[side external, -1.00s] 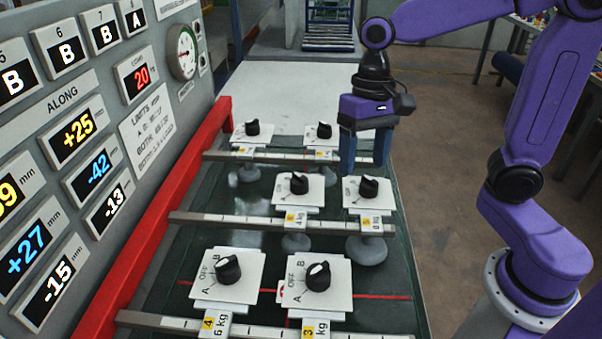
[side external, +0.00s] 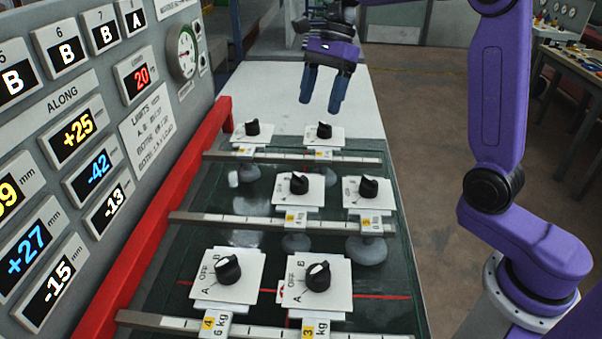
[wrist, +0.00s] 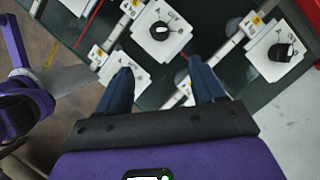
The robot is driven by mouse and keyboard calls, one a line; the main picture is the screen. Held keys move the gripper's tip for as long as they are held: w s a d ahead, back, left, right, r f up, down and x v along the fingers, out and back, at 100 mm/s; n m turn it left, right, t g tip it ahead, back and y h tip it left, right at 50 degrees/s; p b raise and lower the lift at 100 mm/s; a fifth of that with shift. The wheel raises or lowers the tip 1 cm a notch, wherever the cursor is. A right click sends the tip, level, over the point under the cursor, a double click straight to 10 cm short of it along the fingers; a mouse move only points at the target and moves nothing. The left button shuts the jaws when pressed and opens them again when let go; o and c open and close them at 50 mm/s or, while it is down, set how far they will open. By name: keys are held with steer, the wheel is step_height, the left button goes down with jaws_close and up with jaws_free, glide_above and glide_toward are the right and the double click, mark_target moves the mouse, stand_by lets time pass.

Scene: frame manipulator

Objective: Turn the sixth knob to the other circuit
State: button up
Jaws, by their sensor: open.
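My gripper (side external: 321,104) is open and empty, raised over the far end of the bench, beyond and above the far-right knob (side external: 324,130). Black knobs stand on white plates in three rows of two. The far row also has a left knob (side external: 252,128). The middle row has a left knob (side external: 299,183) and a right knob (side external: 368,187). The near knobs sit above tags 4 (side external: 228,270) and 3 (side external: 318,276). The middle and far tags are too small to read surely, so I cannot tell which is the sixth. My fingers (wrist: 160,72) partly cover a plate in the wrist view.
Displays on the grey panel (side external: 60,90) read B under 5, 6 and 7 and A on the rightmost. A red rail (side external: 165,210) edges the dark bench on the left. Metal bars (side external: 200,219) cross it. The pale surface beyond (side external: 270,85) is clear.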

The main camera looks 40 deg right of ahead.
mark_target(301, 175)
steer(key=x, duration=1.7)
steer(key=shift+f, duration=0.1)
steer(key=c, duration=1)
